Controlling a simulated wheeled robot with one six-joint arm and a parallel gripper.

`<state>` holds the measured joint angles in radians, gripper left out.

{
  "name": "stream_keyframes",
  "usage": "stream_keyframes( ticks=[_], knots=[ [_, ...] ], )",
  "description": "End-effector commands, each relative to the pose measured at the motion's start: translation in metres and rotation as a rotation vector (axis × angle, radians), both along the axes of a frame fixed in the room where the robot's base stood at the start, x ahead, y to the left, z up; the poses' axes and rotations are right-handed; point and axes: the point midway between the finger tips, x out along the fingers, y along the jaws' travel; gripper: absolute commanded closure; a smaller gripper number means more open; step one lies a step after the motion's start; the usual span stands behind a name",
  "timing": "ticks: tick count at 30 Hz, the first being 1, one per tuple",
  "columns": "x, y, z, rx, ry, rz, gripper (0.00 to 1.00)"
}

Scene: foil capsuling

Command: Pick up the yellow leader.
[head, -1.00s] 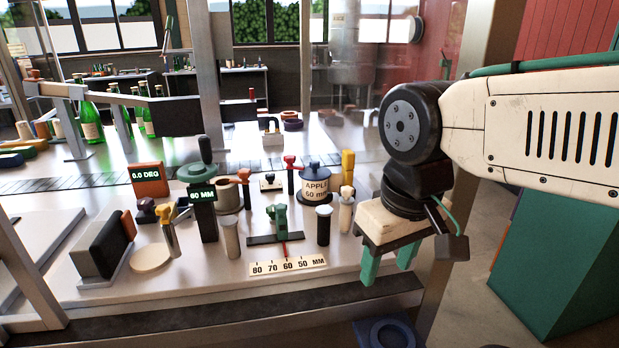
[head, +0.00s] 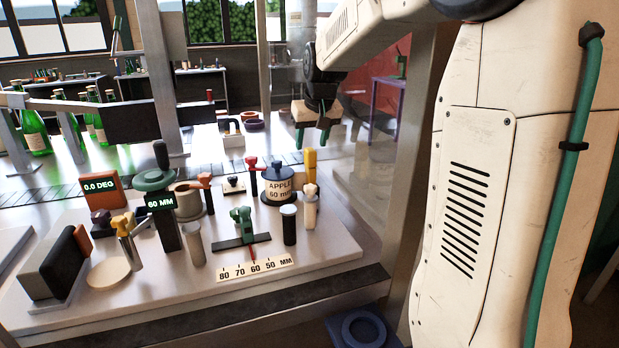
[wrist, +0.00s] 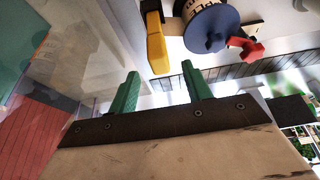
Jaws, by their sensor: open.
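The yellow leader (head: 310,159) looks like a narrow upright yellow piece at the right end of the bench, right of the spool marked APPLE 60 mm (head: 282,185). It also shows in the wrist view (wrist: 157,52), just past the fingertips and between their lines. My gripper (head: 312,137) is open and empty, with two green fingers. In the head view it appears just above and behind the leader. In the wrist view my gripper (wrist: 160,72) appears apart from the leader; the exact gap is unclear.
A clear panel and grey post (head: 405,160) are at the right. A yellow-topped tool (head: 123,224) stands at the left.

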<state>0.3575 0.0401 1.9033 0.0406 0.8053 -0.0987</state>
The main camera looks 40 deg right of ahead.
Motion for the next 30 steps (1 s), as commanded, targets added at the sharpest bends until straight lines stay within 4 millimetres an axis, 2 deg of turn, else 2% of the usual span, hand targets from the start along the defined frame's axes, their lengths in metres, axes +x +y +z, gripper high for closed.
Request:
stream_keyframes(
  ticks=[12,15,22,27,30],
  knots=[
    [0.017,-0.005,-0.053,0.002,0.004,0.001,0.51],
    [0.020,-0.006,-0.059,0.001,0.002,0.001,0.51],
    [0.020,-0.006,-0.060,0.001,0.001,0.001,0.51],
    [0.020,-0.006,-0.060,0.001,0.001,0.001,0.98],
    [0.020,-0.006,-0.059,0.001,0.001,0.001,1.00]
  ],
)
